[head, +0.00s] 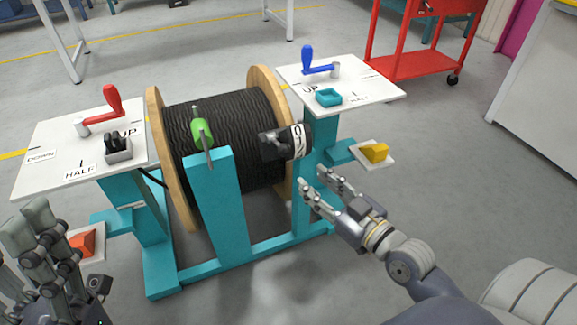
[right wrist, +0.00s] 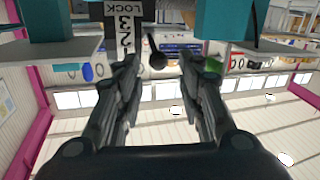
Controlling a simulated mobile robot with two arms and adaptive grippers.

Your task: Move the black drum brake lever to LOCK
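The black drum brake lever (head: 268,144) sticks out to the left of a dark brake housing with a curved white scale (head: 298,141), at the right side of the cable drum. In the right wrist view the scale (right wrist: 124,25) appears upside down, with LOCK and numbers on it. A round black knob (right wrist: 157,60) shows beyond the fingers there. Which mark the lever points to is unclear. My right gripper (head: 314,178) is open and empty, below and right of the lever, apart from it. My left gripper (head: 38,240) is at the lower left, away from the brake; its finger gap is unclear.
The teal stand (head: 222,210) holds the black cable reel (head: 232,115). A green handle (head: 202,132) is in front of it. White side panels carry a red lever (head: 113,100) and a blue lever (head: 307,57). A yellow pedal (head: 374,152) and an orange pedal (head: 82,243) sit low.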

